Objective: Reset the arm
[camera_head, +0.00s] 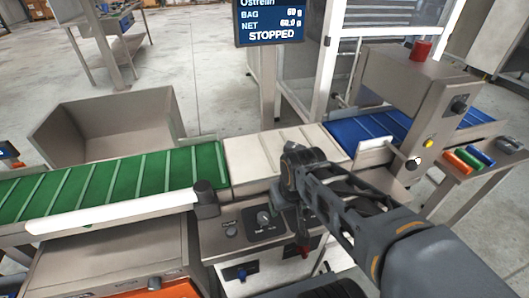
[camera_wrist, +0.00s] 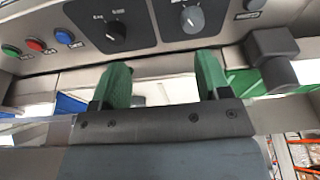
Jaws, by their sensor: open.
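My arm (camera_head: 345,200) reaches from the lower right over the front of the weighing machine. My gripper (camera_head: 291,165) is in front of the pale middle belt (camera_head: 262,150), above the control panel; its jaws are hard to make out there. In the wrist view my gripper (camera_wrist: 162,82) shows two green fingers set well apart, with nothing between them. The control panel (camera_wrist: 220,40) fills the top of that view, with knobs and coloured buttons.
A green belt (camera_head: 120,183) runs left and a blue belt (camera_head: 365,133) right. A grey bin (camera_head: 105,125) stands behind the green belt. A screen (camera_head: 270,22) reads STOPPED. A grey housing with a red beacon (camera_head: 422,50) rises at right, beside coloured items (camera_head: 458,161).

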